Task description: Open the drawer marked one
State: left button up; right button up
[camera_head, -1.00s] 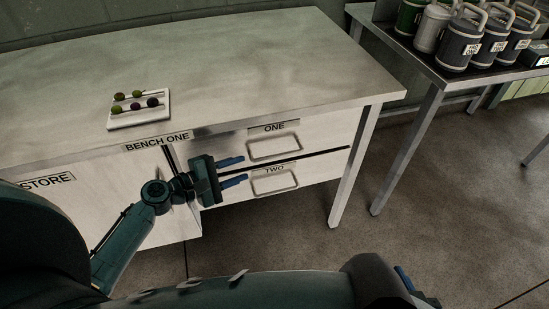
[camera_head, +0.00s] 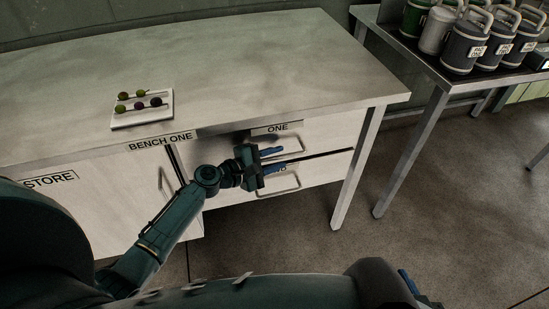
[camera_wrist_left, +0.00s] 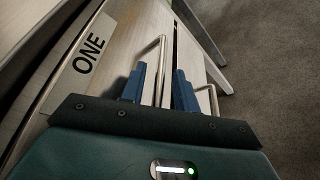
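The drawer marked ONE (camera_head: 323,133) is the upper drawer under the bench's right end, and it looks shut. Its pale bar handle (camera_head: 307,143) is partly hidden behind my left gripper (camera_head: 275,160). In the left wrist view the handle (camera_wrist_left: 161,55) runs between the two blue fingers of my left gripper (camera_wrist_left: 159,78). The fingers are apart, one on each side of the bar; contact is not clear. The ONE label (camera_wrist_left: 90,54) lies left of them. My right gripper (camera_head: 408,283) shows only as a blue tip at the bottom edge; its opening is hidden.
The drawer marked TWO (camera_head: 325,168) is just below, its handle (camera_head: 291,180) close to my lower finger. A STORE cupboard (camera_head: 100,195) is at left. Floor (camera_head: 330,250) before the drawers is clear.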

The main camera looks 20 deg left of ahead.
pick_arm(q)
grip_shut()
jog(key=shift+s+d, duration=0.1)
jog(key=shift+s, duration=0.05)
dwell(0.4)
